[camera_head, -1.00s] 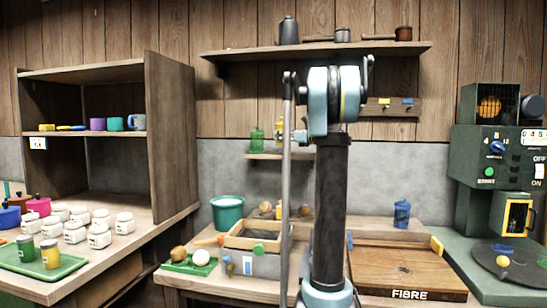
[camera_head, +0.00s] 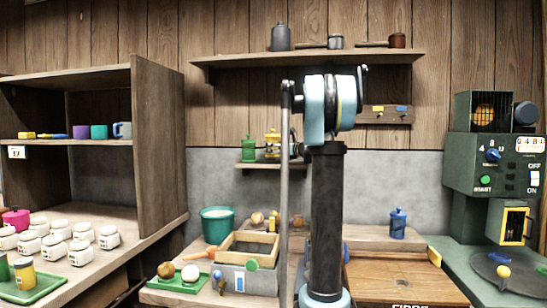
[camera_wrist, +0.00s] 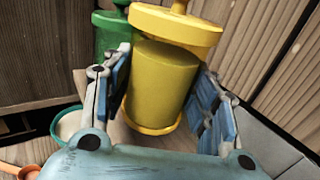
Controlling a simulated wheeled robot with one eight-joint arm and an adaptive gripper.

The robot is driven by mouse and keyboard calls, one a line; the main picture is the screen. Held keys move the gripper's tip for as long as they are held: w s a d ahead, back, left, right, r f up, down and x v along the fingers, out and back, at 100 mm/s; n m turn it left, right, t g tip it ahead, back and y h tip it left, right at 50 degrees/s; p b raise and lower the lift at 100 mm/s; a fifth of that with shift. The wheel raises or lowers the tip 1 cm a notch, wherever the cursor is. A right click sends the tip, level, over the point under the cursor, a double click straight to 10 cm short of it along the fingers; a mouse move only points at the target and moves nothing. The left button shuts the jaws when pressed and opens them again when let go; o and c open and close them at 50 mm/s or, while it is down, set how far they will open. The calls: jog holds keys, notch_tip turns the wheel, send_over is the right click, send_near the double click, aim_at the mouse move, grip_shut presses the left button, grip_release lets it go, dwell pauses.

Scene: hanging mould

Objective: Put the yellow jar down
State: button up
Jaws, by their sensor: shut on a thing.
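The yellow jar (camera_wrist: 160,85) stands between the two fingers of my gripper (camera_wrist: 165,95) in the wrist view, with its lid and knob at the top of the picture. My gripper is shut on it. In the head view the yellow jar (camera_head: 272,143) is at the small wall shelf (camera_head: 262,166), partly hidden by my arm. I cannot tell whether its base touches the shelf. The green jar (camera_head: 249,149) stands on that shelf to its left; it also shows in the wrist view (camera_wrist: 110,32), close behind the left finger.
A long upper shelf (camera_head: 230,62) holds a grey bottle and pans. Below are a teal bucket (camera_head: 217,224), a wooden-rimmed box (camera_head: 248,246) and a blue jar (camera_head: 398,223). A cabinet (camera_head: 158,150) stands left and a green machine (camera_head: 490,165) right.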

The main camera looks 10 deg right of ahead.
jog(key=shift+f, duration=1.3)
jog(key=o, duration=1.3)
jog(key=shift+f, duration=0.1)
jog(key=v, duration=1.2)
jog(key=shift+s, duration=0.1)
